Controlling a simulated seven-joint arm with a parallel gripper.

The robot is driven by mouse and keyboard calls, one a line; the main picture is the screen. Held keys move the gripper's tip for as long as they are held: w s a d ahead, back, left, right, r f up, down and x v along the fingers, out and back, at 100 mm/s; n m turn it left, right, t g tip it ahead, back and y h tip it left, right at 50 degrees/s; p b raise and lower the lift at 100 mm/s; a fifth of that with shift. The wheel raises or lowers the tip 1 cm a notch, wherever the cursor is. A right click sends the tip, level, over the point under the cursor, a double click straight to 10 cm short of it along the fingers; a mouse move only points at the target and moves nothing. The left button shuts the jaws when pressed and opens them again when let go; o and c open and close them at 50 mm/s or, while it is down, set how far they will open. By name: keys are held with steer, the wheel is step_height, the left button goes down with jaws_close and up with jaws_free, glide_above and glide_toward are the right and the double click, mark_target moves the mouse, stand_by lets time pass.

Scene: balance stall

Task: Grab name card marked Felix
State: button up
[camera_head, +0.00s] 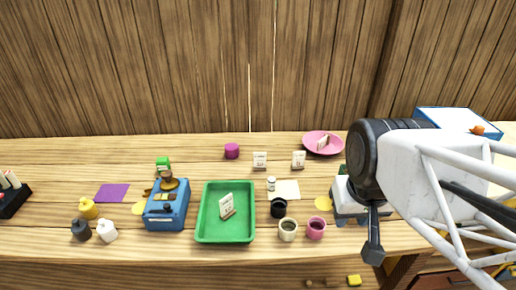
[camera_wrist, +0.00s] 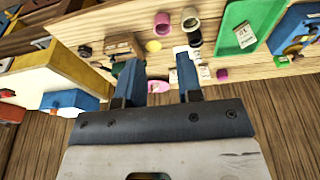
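Several small white name cards stand on the table, with writing too small to read, so I cannot tell which says Felix. One card (camera_head: 227,206) is in the green tray (camera_head: 200,232). Two more cards (camera_head: 260,160) (camera_head: 298,160) stand behind the white sheet, and another card (camera_head: 323,143) is on the pink plate (camera_head: 311,137). In the wrist view the tray card (camera_wrist: 245,36) shows at the upper right, and another card (camera_wrist: 203,72) is beside the right finger. My gripper (camera_wrist: 160,80) is open and empty, apart from the cards.
A blue balance (camera_head: 167,216) stands left of the tray. Black (camera_head: 278,208), cream (camera_head: 287,230) and pink cups (camera_head: 316,229) stand right of it. A purple cylinder (camera_head: 232,151) is behind, and a blue-rimmed box (camera_head: 455,117) is at the far right. My arm hides part of the right side.

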steer(key=shift+o, duration=0.5)
steer(key=shift+w, duration=0.1)
steer(key=w+a+f+m+g+y, duration=0.15)
steer(key=w+a+m+y, duration=0.25)
steer(key=w, duration=0.9)
steer(key=w+a+f+m+g+y, duration=0.1)
steer(key=w+a+m+g+y, duration=0.25)
steer(key=w, duration=0.95)
steer(key=w+a+f+m+t+y, duration=0.1)
steer(key=w+f+m, duration=0.4)
steer(key=w, duration=0.8)
steer(key=w+a+f+m+t+y, duration=0.2)
steer(key=w+f+m+y, duration=0.3)
steer(key=w+f, duration=0.5)
steer(key=w+a+m, duration=0.1)
steer(key=w, duration=0.2)
steer(key=shift+f, duration=0.2)
steer(key=shift+a, duration=0.1)
